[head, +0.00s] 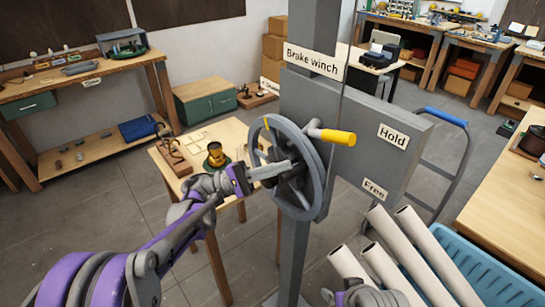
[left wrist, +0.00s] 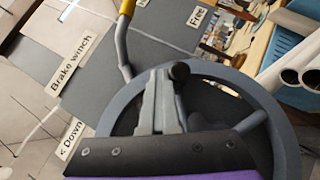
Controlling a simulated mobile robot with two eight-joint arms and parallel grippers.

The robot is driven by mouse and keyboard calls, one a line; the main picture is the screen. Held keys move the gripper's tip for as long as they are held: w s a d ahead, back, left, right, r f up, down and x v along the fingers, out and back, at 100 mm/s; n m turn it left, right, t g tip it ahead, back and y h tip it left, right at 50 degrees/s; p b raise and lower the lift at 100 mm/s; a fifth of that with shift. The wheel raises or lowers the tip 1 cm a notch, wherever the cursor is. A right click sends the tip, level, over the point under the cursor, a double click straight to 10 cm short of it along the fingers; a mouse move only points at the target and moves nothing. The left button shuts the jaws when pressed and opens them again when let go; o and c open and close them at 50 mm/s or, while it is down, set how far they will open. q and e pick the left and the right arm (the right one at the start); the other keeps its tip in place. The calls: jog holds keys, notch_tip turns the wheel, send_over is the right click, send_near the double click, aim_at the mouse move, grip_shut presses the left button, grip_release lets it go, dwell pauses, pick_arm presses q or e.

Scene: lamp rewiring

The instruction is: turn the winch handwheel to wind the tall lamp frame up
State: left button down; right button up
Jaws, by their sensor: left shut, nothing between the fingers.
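The winch handwheel (head: 318,185) is a grey, spoked wheel with a small yellow mark on its rim, mounted on a grey post (head: 295,250). A lever with a yellow grip (head: 332,136) sticks out to the right beside its upper rim; the grip also shows in the left wrist view (left wrist: 127,7). My left gripper (head: 285,165) is shut and empty, its fingers over the spokes near the hub. In the left wrist view the fingers (left wrist: 160,95) lie across the wheel (left wrist: 270,110), their tips near a dark knob (left wrist: 180,71). I cannot tell whether they touch. The tall lamp frame is not identifiable.
A grey panel behind the wheel carries "Hold" (head: 393,136) and "Free" (head: 374,190) labels; a "Brake winch" sign (head: 313,61) is above. A small wooden table (head: 225,132) stands behind my left arm.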

aim_at(282, 180)
pick_arm(q)
jog(key=shift+s+d+f+m+g+y, duration=0.3)
jog(key=shift+s+f+m+y, duration=0.25)
jog(key=shift+m, duration=0.25)
jog(key=shift+s+d+f+m+g+y, duration=0.35)
jog(key=shift+f+m+y, duration=0.3)
jog(key=shift+m, duration=0.15)
jog(key=shift+r, duration=0.1)
